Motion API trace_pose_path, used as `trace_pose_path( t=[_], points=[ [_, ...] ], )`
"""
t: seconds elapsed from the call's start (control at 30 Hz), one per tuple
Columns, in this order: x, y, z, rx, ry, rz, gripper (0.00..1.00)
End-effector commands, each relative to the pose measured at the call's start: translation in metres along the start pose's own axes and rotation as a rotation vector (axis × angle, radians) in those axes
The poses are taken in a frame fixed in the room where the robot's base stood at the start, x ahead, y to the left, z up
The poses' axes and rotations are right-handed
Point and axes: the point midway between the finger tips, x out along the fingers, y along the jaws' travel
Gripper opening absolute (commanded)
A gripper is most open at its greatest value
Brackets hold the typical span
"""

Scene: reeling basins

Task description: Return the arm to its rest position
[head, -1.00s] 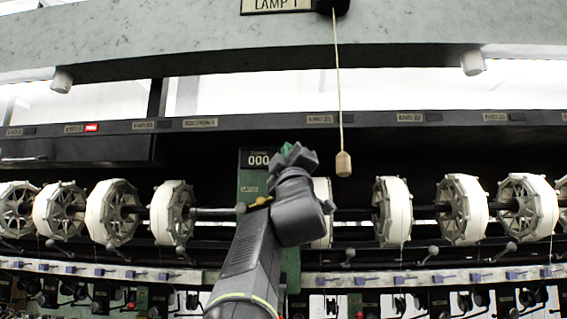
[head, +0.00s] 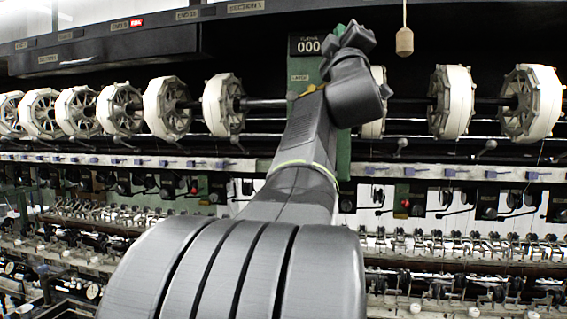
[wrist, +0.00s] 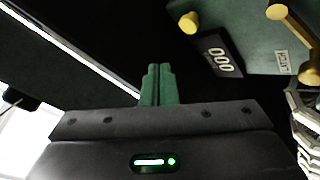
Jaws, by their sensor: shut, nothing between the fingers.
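My gripper (wrist: 158,84) shows in the wrist view with its two green fingers together and nothing between them. In the head view my arm reaches up from the bottom middle, and the gripper end (head: 352,38) is in front of the green counter panel (head: 307,75), which reads 000. The fingers are hard to make out there. In the wrist view the counter (wrist: 219,54) is to the right of the fingers, apart from them, with brass-coloured knobs (wrist: 189,22) near it.
A row of white reels (head: 222,104) on a shaft runs across behind my arm. A wooden pull (head: 404,41) hangs on a cord right of my gripper. A rail with small levers (head: 487,145) and several lower rows of machine parts lie beneath. A red light (head: 136,22) glows at upper left.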

Motion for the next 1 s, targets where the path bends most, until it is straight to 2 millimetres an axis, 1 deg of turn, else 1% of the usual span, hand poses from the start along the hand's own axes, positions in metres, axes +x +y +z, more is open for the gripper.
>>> trace_pose_path(
  t=[0.03, 0.1, 0.3, 0.4, 0.6, 0.73, 1.0],
  points=[
    [0.006, -0.003, 0.003, 0.000, -0.002, -0.002, 0.00],
    [0.010, -0.003, 0.004, -0.001, -0.001, -0.001, 0.00],
    [0.013, -0.002, 0.004, 0.001, -0.002, -0.001, 0.00],
    [-0.007, 0.003, -0.003, -0.001, 0.001, 0.003, 0.00],
    [-0.029, 0.019, -0.019, -0.001, 0.001, 0.001, 0.00],
    [-0.035, 0.025, -0.025, -0.001, 0.000, 0.000, 0.00],
    [-0.035, 0.026, -0.026, 0.000, -0.001, -0.001, 0.00]
  ],
)
